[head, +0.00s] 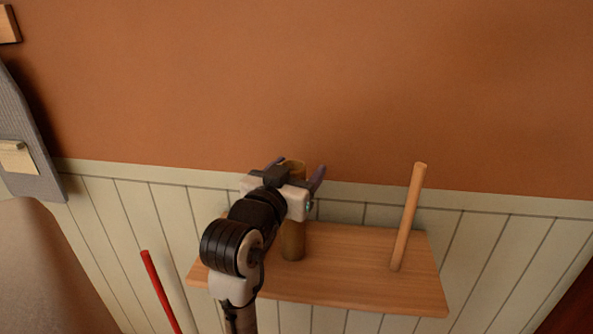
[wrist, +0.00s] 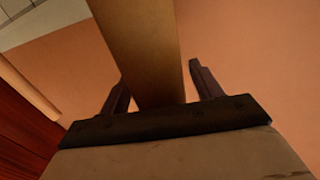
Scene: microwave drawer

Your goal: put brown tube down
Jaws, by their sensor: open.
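The brown tube (head: 293,240) stands upright on the wooden shelf (head: 350,280) in the head view. My gripper (head: 296,172) is at its upper part, with one finger on each side of it. The fingers are open, and my gripper and wrist hide part of the tube's middle. In the wrist view the tube (wrist: 145,45) passes between the two open fingers of my gripper (wrist: 160,85), with a gap showing on the right side.
A light wooden rod (head: 410,215) stands slightly tilted on the shelf's right part. A red rod (head: 160,290) is at the lower left. A grey panel (head: 30,130) is at the left edge. The shelf between tube and rod is clear.

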